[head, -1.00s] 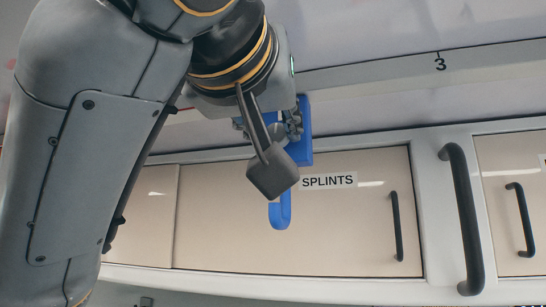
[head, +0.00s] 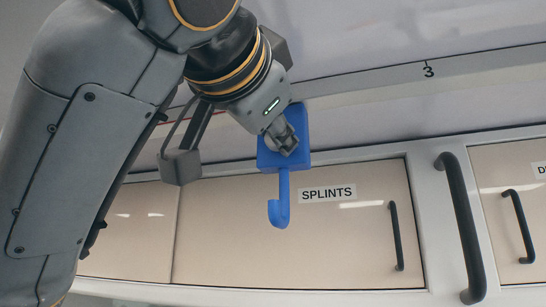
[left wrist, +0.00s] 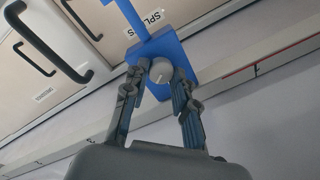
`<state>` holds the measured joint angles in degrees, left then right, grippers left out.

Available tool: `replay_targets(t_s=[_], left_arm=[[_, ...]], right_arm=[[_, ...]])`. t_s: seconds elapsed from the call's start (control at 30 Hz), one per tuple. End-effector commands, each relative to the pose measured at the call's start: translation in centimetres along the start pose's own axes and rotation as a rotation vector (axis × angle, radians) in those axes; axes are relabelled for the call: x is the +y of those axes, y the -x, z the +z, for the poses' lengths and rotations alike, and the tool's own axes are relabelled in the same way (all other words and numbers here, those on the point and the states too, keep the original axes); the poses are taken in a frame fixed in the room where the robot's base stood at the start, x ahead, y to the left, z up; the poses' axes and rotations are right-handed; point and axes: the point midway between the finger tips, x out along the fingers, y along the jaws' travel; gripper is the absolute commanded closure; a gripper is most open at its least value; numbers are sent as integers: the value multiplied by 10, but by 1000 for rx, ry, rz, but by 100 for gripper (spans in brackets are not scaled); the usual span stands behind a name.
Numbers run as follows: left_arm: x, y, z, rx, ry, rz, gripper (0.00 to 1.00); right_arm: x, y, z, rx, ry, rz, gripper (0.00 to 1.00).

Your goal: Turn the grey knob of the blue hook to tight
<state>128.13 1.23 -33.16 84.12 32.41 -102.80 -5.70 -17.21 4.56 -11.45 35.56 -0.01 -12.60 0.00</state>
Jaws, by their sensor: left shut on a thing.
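The blue hook (head: 279,205) has a square blue plate on the rail above the SPLINTS cabinet, with its curved arm hanging down. It also shows in the left wrist view (left wrist: 165,46). Its round grey knob (left wrist: 161,70) sits on the plate and carries a thin pale line; I cannot read its setting. My left gripper (head: 283,143) is at the plate in the head view and covers most of the knob. In the left wrist view its fingers (left wrist: 161,74) are on either side of the knob, shut on it. My right gripper is in neither view.
The SPLINTS door (head: 330,240) lies below the hook, with a thin dark handle (head: 397,236). A large black grab handle (head: 462,225) stands out at the right. A rail marked 3 (head: 429,70) runs right of the hook. The wall above it is clear.

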Motion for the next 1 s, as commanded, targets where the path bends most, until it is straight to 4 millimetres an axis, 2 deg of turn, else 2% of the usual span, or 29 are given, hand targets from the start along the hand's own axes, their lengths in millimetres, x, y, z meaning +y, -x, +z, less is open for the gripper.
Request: replay_targets(t_s=[0.5,0.73,1.0], left_arm=[[0,-1,2,35,-432,4,100],[0,-1,2,46,-543,6,100],[0,-1,2,51,-595,6,100]], right_arm=[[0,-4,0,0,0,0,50],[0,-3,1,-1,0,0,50],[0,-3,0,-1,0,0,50]])
